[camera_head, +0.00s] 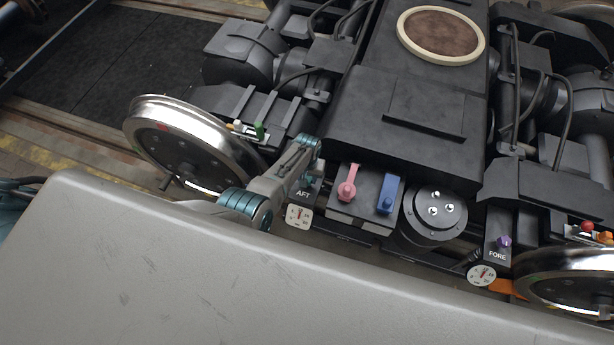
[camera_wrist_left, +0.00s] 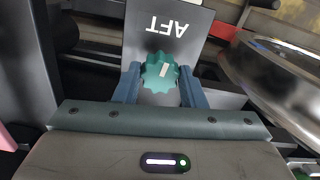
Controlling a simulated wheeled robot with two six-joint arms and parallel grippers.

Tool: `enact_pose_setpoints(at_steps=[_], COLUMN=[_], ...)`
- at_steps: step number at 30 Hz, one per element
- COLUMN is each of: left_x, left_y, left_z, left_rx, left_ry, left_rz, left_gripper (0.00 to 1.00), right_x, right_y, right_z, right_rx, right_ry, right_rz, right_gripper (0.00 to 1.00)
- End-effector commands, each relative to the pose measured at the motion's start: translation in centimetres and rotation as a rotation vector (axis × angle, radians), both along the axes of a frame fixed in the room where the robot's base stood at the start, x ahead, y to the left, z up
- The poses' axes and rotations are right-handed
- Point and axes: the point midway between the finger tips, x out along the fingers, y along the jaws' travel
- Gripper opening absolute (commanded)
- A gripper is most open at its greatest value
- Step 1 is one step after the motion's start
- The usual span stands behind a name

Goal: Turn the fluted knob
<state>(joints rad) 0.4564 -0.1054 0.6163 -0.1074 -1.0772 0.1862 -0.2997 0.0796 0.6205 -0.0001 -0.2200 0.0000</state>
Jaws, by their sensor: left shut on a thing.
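The fluted knob (camera_wrist_left: 158,72) is teal with a white mark on its face. It sits on the dark AFT plate (camera_wrist_left: 168,24) in the left wrist view. My left gripper (camera_wrist_left: 160,84) has one blue finger on each side of the knob and is shut on it. In the head view my left arm comes in over the grey surface and its gripper (camera_head: 304,180) is at the AFT plate (camera_head: 302,194), where the knob is mostly hidden by it. My right gripper is not in view.
A purple knob (camera_head: 503,241) is at the FORE plate. A steel wheel (camera_head: 190,145) is close left of my arm.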

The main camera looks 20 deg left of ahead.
Motion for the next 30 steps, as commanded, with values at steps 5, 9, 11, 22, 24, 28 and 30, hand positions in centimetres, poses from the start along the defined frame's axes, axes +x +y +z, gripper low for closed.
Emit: enact_pose_setpoints(at_steps=[5, 9, 11, 22, 24, 28, 30], left_x=[-0.03, -0.03, -0.04, -0.04, -0.04, -0.03, -0.03], left_y=[-0.01, -0.01, -0.01, -0.01, -0.01, -0.02, -0.01], left_z=[-0.01, -0.01, -0.02, -0.02, -0.02, -0.02, -0.02], left_rx=[0.0, 0.0, 0.0, 0.0, 0.0, 0.0, 0.0], left_ry=[0.001, 0.001, 0.001, 0.001, 0.001, 0.001, 0.001], left_rz=[0.081, 0.117, 0.127, 0.14, 0.14, 0.139, 0.139], left_gripper=[0.14, 0.14, 0.14, 0.14, 0.14, 0.55, 0.59], right_x=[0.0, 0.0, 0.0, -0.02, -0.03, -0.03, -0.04], right_y=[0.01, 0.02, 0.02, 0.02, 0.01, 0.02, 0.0], right_z=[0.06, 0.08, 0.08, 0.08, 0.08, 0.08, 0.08], right_rx=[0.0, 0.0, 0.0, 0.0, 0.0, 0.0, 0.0], right_ry=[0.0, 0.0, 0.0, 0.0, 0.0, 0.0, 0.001], right_rz=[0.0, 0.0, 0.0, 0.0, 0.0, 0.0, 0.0], right_gripper=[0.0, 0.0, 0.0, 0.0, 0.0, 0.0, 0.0])
